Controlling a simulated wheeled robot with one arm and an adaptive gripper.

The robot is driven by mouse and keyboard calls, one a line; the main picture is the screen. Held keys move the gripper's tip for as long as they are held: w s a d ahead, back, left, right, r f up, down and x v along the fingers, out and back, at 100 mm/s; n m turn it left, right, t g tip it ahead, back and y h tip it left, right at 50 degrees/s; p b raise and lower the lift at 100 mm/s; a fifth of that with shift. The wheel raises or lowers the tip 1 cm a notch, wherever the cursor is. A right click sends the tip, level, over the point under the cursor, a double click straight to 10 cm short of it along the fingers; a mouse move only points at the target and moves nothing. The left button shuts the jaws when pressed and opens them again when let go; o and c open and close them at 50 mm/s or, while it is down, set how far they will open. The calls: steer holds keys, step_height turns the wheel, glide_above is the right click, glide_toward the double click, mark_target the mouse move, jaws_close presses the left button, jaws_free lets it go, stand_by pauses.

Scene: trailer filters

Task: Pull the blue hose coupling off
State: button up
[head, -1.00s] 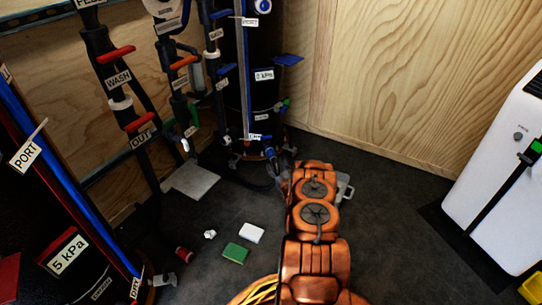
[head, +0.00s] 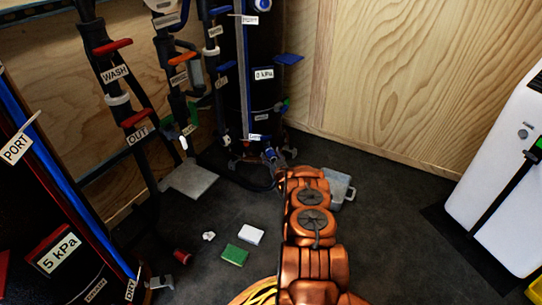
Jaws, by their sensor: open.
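The blue hose coupling (head: 270,155) shows small at the foot of the tall dark filter column, with a dark hose running from it near the floor. My gripper (head: 281,164) is at the far end of my orange arm, just right of the coupling. It is open. The fingers are small, dark and partly hidden by my arm, so I cannot tell whether they touch the coupling or stand around it.
The filter column carries a 0 kPa label (head: 264,74). A grey plate (head: 188,179), green sponge (head: 235,255) and white block (head: 251,234) lie low. A white cabinet (head: 500,180) stands right.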

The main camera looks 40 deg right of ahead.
mark_target(273, 158)
steer(key=shift+w+d, duration=0.25)
steer(key=shift+w, duration=0.25)
steer(key=shift+r+p, duration=0.1)
steer(key=shift+p, duration=0.25)
stand_by(1.0)
steer(key=shift+c, duration=0.2)
jaws_close()
stand_by(0.5)
steer(key=shift+s+a+p, duration=0.1)
steer(key=shift+s+p, duration=0.15)
steer(key=shift+p, duration=0.05)
steer(key=shift+p+v, duration=2.15)
steer(key=shift+v, duration=0.6)
